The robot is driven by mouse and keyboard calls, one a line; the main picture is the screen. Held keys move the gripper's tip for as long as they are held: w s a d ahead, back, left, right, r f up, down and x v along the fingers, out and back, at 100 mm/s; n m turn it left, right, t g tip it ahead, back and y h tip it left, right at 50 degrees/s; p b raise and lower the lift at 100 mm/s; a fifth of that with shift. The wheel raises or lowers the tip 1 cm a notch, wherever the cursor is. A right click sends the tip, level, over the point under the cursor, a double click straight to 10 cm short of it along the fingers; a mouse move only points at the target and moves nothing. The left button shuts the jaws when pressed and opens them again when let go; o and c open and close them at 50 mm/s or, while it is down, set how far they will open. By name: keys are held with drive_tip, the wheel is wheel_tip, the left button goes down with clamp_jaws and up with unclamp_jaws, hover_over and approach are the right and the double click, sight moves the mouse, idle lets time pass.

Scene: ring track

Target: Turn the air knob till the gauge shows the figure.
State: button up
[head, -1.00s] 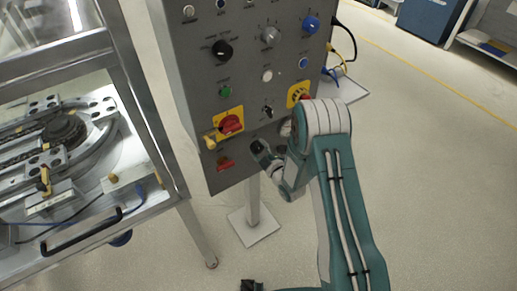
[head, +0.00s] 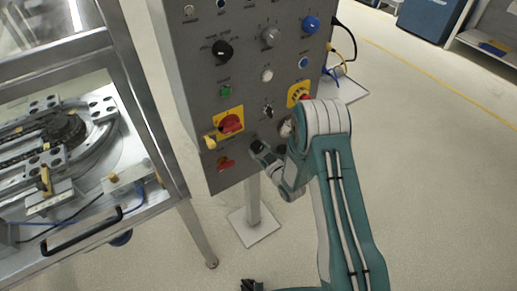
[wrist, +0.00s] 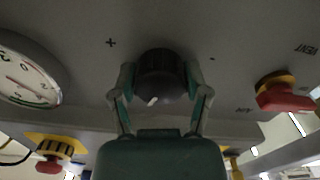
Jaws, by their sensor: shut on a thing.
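The dark round air knob (wrist: 160,68), with a pale pointer mark on its edge, sits between a plus and a minus mark on the grey panel. In the wrist view my gripper (wrist: 160,84) is shut on it, one finger on each side. The white gauge (wrist: 27,76) is left of the knob, partly cut off by the frame. It has a red needle and a green arc; its figures are tilted and too small to read surely. In the head view my gripper (head: 260,149) is at the panel's lower part, and the gauge (head: 286,128) is partly hidden by my arm.
The grey panel (head: 190,100) carries several other controls close by, including a red switch on yellow (head: 231,123) and a red knob (wrist: 285,95). A metal-framed machine (head: 160,150) stands left. The floor to the right is open.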

drive_tip(key=shift+m, duration=0.6)
drive_tip(key=o, duration=1.1)
drive_tip(key=shift+a, duration=0.15)
drive_tip(key=v, duration=1.2)
drive_tip(key=shift+f, duration=0.1)
drive_tip(key=shift+w, duration=0.1)
